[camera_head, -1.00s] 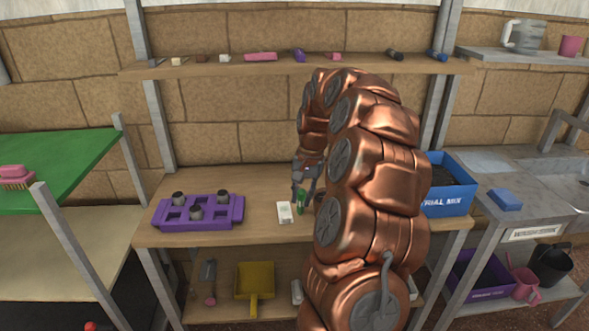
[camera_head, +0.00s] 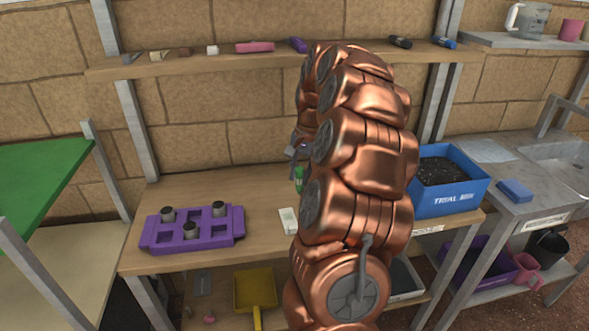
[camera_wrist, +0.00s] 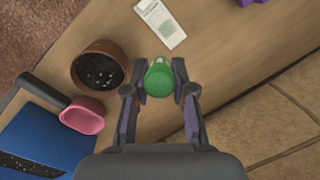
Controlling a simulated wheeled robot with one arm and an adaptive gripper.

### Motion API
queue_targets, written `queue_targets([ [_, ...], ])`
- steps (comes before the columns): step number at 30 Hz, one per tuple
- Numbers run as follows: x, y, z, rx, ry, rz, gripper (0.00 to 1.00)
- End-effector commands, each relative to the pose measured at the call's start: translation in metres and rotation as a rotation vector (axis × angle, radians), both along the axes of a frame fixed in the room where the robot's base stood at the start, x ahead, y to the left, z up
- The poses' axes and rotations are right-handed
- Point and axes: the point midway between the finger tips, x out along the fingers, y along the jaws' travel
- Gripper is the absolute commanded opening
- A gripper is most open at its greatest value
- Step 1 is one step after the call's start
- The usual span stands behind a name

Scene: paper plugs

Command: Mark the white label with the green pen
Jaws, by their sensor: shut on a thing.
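The green pen (camera_wrist: 159,80) is upright between the fingers of my gripper (camera_wrist: 160,88), seen end-on in the wrist view. My gripper is shut on it. In the head view the pen (camera_head: 299,179) shows just left of my arm, which hides much of the gripper (camera_head: 298,152); it appears above the bench. The white label (camera_head: 288,221) lies on the bench near the front, below the pen in the picture. In the wrist view the label (camera_wrist: 152,10) lies beyond the pen, apart from it, with printed text and a greenish square.
A purple tray (camera_head: 152,240) with several dark plugs stands left of the label. A blue box (camera_head: 445,203) of dark soil is to the right. The wrist view shows a brown pot (camera_wrist: 77,75) and a pink scoop (camera_wrist: 84,117). A shelf (camera_head: 225,62) runs above the bench.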

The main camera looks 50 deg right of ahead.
Motion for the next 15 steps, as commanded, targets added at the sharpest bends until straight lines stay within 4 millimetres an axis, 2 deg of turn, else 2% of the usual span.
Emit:
queue_targets([
  [15,-0.003,-0.002,-0.047,0.003,0.004,-0.006,0.00],
])
